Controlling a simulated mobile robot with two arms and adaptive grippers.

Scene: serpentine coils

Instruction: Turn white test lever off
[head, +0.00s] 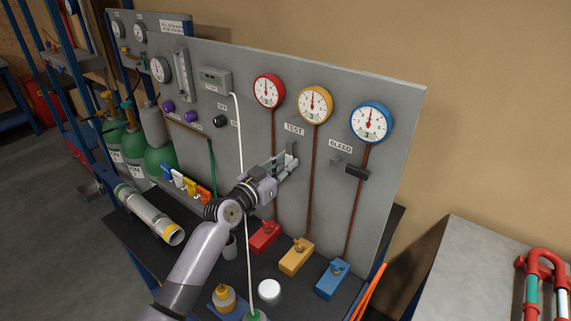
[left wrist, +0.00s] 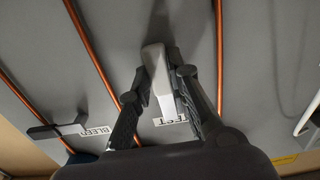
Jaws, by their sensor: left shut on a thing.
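The white test lever (left wrist: 153,62) shows in the left wrist view as a pale bar between my fingers. My left gripper (left wrist: 162,88) is shut on it, one finger at each side. In the head view my left gripper (head: 287,166) is at the grey panel, just below the TEST label (head: 294,129), and its fingers hide most of the lever. Part of the TEST label (left wrist: 175,121) shows behind the fingers in the left wrist view. My right gripper is in neither view.
A dark bleed lever (head: 356,173) sits to the right on the panel (head: 400,110). Red (head: 268,91), yellow (head: 315,104) and blue (head: 371,122) gauges are above. Red, yellow and blue valve blocks (head: 297,257) stand below. A white hose (head: 240,135) hangs left of my gripper.

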